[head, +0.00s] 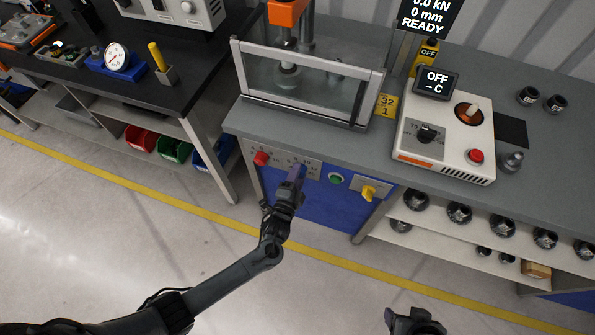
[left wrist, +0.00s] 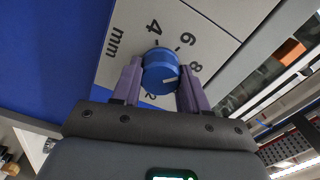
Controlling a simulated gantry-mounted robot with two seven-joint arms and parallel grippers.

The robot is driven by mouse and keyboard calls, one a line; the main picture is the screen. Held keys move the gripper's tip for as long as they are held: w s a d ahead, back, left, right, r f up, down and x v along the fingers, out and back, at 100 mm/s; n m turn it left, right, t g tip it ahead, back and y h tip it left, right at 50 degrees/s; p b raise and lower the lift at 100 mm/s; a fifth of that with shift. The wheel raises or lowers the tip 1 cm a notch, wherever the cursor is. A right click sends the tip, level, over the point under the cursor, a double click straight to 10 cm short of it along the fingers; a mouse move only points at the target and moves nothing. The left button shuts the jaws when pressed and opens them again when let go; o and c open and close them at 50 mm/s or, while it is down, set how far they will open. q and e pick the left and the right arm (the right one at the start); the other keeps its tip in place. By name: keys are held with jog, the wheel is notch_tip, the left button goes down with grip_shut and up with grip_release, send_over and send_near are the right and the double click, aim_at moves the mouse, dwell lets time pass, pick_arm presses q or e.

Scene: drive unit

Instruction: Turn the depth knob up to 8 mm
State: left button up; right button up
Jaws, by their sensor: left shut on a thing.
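The depth knob (left wrist: 160,72) is blue and round, on a pale plate marked mm with a ring of numbers. My left gripper (left wrist: 157,84) is shut on it, with one purple finger on each side. The knob's short white mark is on its lower right side in the left wrist view; I cannot tell exactly which number it meets. The numbers 4, 6 and 8 show, and a 2 is partly covered. In the head view my left gripper (head: 297,174) hides the knob at the blue front panel. My right gripper (head: 415,321) is at the bottom edge, its jaws unclear.
On the same front are a red button (head: 261,158), a green button (head: 336,178) and a yellow switch (head: 369,192). The press with its clear guard (head: 308,85) stands above. A white control box (head: 445,140) reads OFF. The floor in front is clear.

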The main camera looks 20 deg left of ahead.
pick_arm(q)
jog(key=shift+r+m+p, duration=0.15)
jog(key=shift+m+p, duration=0.55)
jog(key=shift+m, duration=1)
jog(key=o, duration=1.1)
jog(key=shift+d, duration=0.1)
jog(key=shift+c, duration=0.2)
jog(key=s+p, duration=0.2)
jog(key=s, duration=0.8)
jog(key=shift+s+d, duration=0.2)
jog(key=shift+s, duration=0.15)
